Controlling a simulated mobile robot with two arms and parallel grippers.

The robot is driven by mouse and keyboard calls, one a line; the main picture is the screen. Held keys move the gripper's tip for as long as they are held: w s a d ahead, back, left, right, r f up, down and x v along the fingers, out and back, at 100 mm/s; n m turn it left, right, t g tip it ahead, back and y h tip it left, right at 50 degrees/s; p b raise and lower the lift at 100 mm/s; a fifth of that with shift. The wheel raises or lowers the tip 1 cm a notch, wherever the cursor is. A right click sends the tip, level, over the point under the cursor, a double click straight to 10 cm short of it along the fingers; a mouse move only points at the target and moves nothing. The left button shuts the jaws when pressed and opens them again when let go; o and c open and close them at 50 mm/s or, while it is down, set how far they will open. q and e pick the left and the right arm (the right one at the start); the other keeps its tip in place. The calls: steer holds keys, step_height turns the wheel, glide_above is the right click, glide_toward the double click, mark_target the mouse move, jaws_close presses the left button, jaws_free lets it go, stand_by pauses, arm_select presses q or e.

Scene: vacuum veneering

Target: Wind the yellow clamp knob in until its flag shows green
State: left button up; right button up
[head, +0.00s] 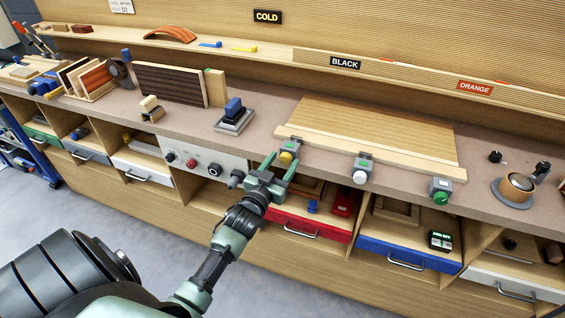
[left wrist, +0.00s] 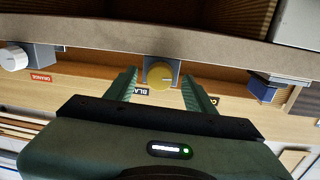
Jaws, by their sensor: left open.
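The yellow clamp knob (head: 286,157) sits on the front of a grey clamp block (head: 291,146) at the bench's front edge, at the left end of the pale board. In the left wrist view the yellow knob (left wrist: 160,75) shows round, between the tips of my left gripper (left wrist: 160,82). In the head view my left gripper (head: 281,166) is open, with a finger on either side of the knob. Gaps show between the fingers and the knob, so it is not gripped. My right gripper is not in view.
Clamps with a white knob (head: 360,176) and a green knob (head: 440,197) stand to the right along the board (head: 380,130). A control panel (head: 205,160) is to the left. Drawers, including a red one (head: 310,226), lie below. A blue-handled tool (head: 233,112) stands behind left.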

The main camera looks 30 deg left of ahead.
arm_select(q)
steer(key=s+d+b, duration=0.1)
steer(key=s, duration=0.6)
steer(key=shift+s+d, duration=0.15)
stand_by(0.7)
steer(key=s+d+f+m+g+h, duration=0.1)
steer(key=s+d+f+g, duration=0.3)
steer(key=f, duration=0.8)
steer(key=s+d+f+g+h, duration=0.15)
steer(key=s+f, duration=0.35)
steer(key=f, duration=0.7)
steer(key=s+d+f+m+g, duration=0.1)
steer(key=s+d+f+g, duration=0.3)
steer(key=f, duration=0.7)
steer(key=s+d+f+g, duration=0.1)
steer(key=s+f, duration=0.4)
steer(key=s, duration=0.5)
steer(key=s+d+f+m+g, duration=0.1)
steer(key=s+f+g, duration=0.2)
steer(key=s+f, duration=0.3)
steer(key=s+d+f+g, duration=0.1)
steer(key=s+f+g, duration=0.2)
steer(key=s, duration=1.1)
step_height(320, 180, down, 3)
steer(key=shift+s+r+m, duration=0.15)
steer(key=shift+s+m, duration=0.2)
steer(key=shift+m, duration=0.05)
steer(key=shift+h, duration=0.25)
